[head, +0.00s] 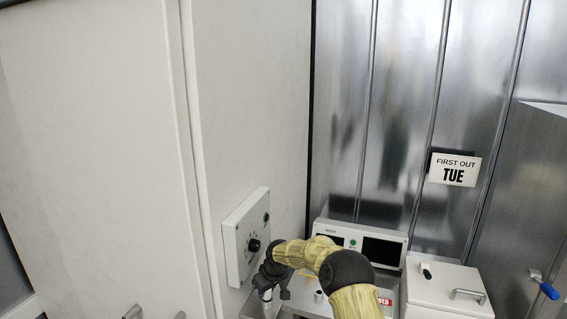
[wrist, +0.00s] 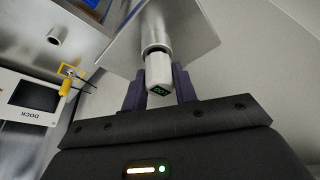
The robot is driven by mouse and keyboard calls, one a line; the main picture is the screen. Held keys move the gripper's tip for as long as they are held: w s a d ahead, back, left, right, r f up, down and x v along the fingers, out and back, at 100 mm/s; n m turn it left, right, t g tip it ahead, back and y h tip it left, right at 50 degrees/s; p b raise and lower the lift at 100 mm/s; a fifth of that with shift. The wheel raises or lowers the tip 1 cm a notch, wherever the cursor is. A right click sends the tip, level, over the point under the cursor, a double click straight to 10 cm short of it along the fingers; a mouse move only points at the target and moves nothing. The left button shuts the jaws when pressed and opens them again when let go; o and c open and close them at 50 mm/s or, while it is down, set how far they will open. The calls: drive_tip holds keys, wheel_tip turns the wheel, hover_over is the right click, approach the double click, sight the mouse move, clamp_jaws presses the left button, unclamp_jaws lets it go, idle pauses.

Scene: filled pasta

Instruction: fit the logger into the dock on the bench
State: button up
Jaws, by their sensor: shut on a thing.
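In the head view my gripper (head: 269,286) is low, left of the dock unit (head: 332,228), a white box with dark screens and a green light. The dock unit's "DOCK" face also shows upside down at left in the wrist view (wrist: 32,112).
A white wall panel with a knob (head: 243,238) stands close to my gripper's left. A short metal tube (wrist: 58,36) and a yellow part (wrist: 67,82) are near the dock. A white handled box (head: 440,280) stands at right, beside a blue-ended lever (head: 548,290).

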drive_tip(key=shift+r, duration=0.5)
drive_tip(key=shift+c, duration=0.2)
idle(0.4)
drive_tip(key=shift+r+p, duration=1.4)
drive_tip(key=shift+r, duration=1.3)
drive_tip(key=s+d+f+m+b, duration=0.25)
drive_tip(key=d+f+b, duration=0.25)
drive_tip(key=d+f, duration=0.45)
drive_tip(key=s+d+f+m+h+b, duration=0.1)
drive_tip(key=s+d+f+b, duration=0.2)
drive_tip(key=s+f, duration=0.3)
drive_tip(key=s+d+f+m+b, duration=0.2)
drive_tip(key=s+d+f+b, duration=0.1)
drive_tip(key=s+f, duration=0.4)
drive_tip(key=s+d+f+m+t+h+b, duration=0.1)
drive_tip(key=s+d+f+m+b, duration=0.1)
drive_tip(key=s+d+f, duration=0.3)
wheel_tip(320, 180, down, 2)
drive_tip(key=s+b, duration=0.1)
drive_tip(key=s, duration=0.1)
drive_tip(key=shift+s+d+h, duration=0.15)
drive_tip(key=shift+s+h, duration=0.15)
drive_tip(key=shift+s, duration=0.05)
drive_tip(key=shift+m, duration=0.25)
